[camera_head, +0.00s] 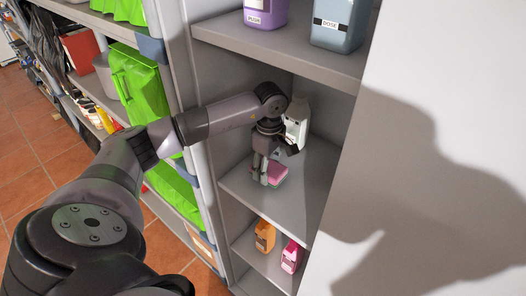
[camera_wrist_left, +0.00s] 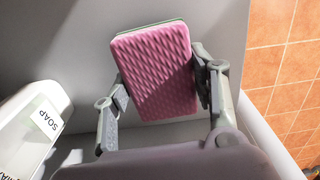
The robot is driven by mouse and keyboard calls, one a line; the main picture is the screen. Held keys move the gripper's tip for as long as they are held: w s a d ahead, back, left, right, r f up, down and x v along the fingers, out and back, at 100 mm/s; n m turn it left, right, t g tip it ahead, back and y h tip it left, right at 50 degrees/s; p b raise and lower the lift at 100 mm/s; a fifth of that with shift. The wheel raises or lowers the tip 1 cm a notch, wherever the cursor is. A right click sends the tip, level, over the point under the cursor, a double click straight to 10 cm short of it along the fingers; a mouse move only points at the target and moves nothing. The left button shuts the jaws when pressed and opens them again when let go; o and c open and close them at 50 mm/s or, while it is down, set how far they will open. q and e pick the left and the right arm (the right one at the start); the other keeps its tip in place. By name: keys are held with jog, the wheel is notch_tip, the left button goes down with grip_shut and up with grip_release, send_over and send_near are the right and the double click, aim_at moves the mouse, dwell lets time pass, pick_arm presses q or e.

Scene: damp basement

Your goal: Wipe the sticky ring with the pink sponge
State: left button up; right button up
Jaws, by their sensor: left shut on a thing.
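The pink sponge (camera_wrist_left: 155,70) is held between the two fingers of my left gripper (camera_wrist_left: 162,90) in the left wrist view. Its textured pink face is toward the camera. In the head view my left gripper (camera_head: 264,172) points down over the middle shelf (camera_head: 312,195) of the grey cabinet, shut on the sponge (camera_head: 277,173). I cannot tell whether the sponge touches the shelf. The sticky ring is not visible in either view. My right gripper is not in view.
A white soap bottle (camera_head: 297,122) stands close beside my gripper; its label shows in the left wrist view (camera_wrist_left: 40,125). Purple (camera_head: 266,12) and grey-blue (camera_head: 340,22) bottles stand on the shelf above. Orange (camera_head: 264,236) and pink (camera_head: 291,256) containers stand below. Cabinet walls are close.

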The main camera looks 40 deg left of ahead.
pick_arm(q)
jog(key=r, duration=0.1)
jog(key=d+r+p, duration=0.1)
jog(key=r, duration=0.1)
jog(key=shift+s, duration=0.1)
jog(key=shift+r+p, duration=0.35)
jog(key=shift+r, duration=0.05)
jog(key=shift+a+r+p, duration=0.25)
jog(key=shift+r+p, duration=0.15)
jog(key=shift+r, duration=0.3)
jog(key=shift+d+r+p, duration=0.1)
jog(key=shift+r+p, duration=0.2)
jog(key=shift+r, duration=0.3)
jog(key=shift+f, duration=0.1)
